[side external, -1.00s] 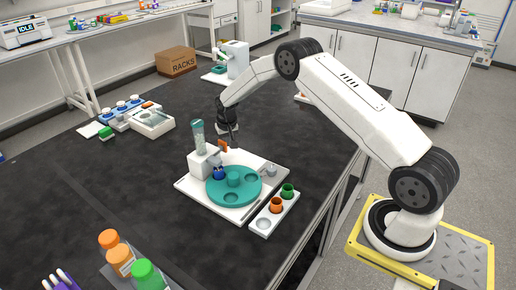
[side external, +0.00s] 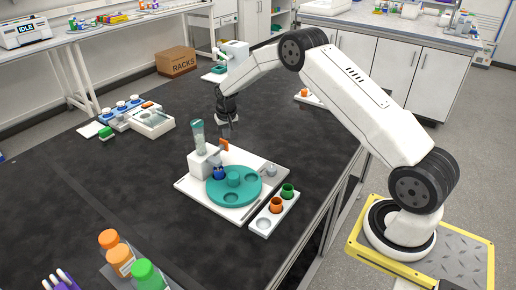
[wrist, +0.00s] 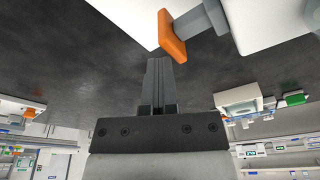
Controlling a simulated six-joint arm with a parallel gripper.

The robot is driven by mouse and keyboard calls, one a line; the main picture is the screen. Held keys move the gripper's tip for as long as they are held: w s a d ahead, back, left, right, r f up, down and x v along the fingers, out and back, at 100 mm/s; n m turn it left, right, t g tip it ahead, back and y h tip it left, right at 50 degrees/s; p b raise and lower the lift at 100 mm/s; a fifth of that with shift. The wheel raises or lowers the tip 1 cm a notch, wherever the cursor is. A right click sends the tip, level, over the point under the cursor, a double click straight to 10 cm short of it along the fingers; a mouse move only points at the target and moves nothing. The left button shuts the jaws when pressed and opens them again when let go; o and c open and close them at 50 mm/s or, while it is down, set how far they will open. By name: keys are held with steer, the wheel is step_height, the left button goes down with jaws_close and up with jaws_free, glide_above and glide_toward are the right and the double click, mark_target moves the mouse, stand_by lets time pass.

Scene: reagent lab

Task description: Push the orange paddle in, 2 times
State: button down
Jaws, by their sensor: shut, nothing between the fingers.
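The orange paddle (side external: 224,144) sticks out from the white dispenser block (side external: 202,164), behind the teal turntable (side external: 247,194) on its white base. In the wrist view the paddle (wrist: 172,37) is an upright orange plate on a grey stem (wrist: 205,20). My gripper (side external: 228,131) is shut and empty, pointing down just behind the paddle in the side view. In the wrist view the fingers (wrist: 160,62) end close to the paddle's edge. I cannot tell whether they touch it.
A clear tube with a teal cap (side external: 198,136) stands on the dispenser. A white rack with an orange cup (side external: 276,206) and a green cup (side external: 287,191) sits at the base's right. Orange and green bottles (side external: 118,258) stand at the front left.

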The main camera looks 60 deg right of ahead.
steer(key=shift+r, duration=1.75)
steer(key=s+a+r+n, duration=0.3)
steer(key=s+a+r, duration=0.3)
steer(key=s+a, duration=0.6)
steer(key=s+a+n+y, duration=0.1)
steer(key=s+a+n, duration=0.2)
steer(key=s, duration=1.5)
steer(key=shift+a+r+t, duration=0.3)
steer(key=shift+a+r, duration=0.05)
steer(key=shift+a, duration=0.75)
